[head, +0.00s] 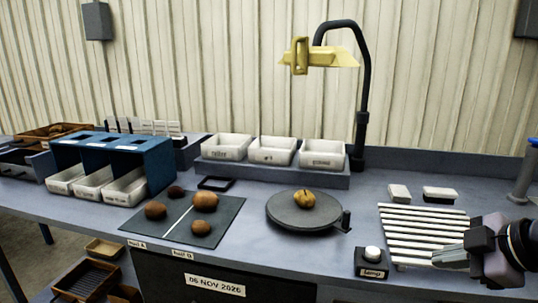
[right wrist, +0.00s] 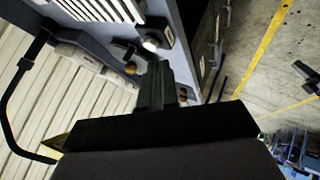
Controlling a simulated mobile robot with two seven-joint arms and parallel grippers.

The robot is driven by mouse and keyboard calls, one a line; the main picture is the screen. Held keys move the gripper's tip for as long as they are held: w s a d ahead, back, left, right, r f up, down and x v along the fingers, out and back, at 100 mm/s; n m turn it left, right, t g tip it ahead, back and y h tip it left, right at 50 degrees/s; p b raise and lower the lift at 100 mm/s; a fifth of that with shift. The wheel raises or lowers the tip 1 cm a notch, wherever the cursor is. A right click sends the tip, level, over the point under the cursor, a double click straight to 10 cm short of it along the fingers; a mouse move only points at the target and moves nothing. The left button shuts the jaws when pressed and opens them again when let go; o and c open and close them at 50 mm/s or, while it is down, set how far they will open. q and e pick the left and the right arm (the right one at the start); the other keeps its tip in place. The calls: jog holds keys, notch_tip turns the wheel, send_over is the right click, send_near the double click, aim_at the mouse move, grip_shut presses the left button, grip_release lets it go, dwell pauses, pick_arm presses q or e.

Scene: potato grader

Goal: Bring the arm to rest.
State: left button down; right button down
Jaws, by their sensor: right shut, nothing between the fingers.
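My right gripper (head: 452,257) is at the right of the head view, over the near right part of the white slatted rack (head: 422,232). It is shut and empty. In the right wrist view the dark fingers (right wrist: 154,82) are together, with nothing between them. My left gripper is not in view.
A potato (head: 305,199) lies on the round dark plate (head: 284,215). Several potatoes rest on and beside the dark mat (head: 226,216). A lamp button (head: 372,255) stands left of the gripper. White bins (head: 272,150), a blue stand (head: 157,158) and a yellow lamp (head: 325,58) are farther back.

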jog(key=s+a+f+m+t, duration=0.1)
jog(key=s+a+f+m, duration=0.15)
jog(key=f, duration=0.75)
jog(key=s+a+f+m+t, duration=0.1)
jog(key=a+f+m, duration=0.3)
jog(key=f, duration=0.6)
jog(key=s+a+f+m+h, duration=0.2)
jog(key=s+f+m, duration=0.3)
jog(key=s+f, duration=0.8)
jog(key=shift+s+a+m+p, duration=0.35)
jog(key=shift+s+a+p, duration=0.1)
jog(key=shift+s, duration=0.45)
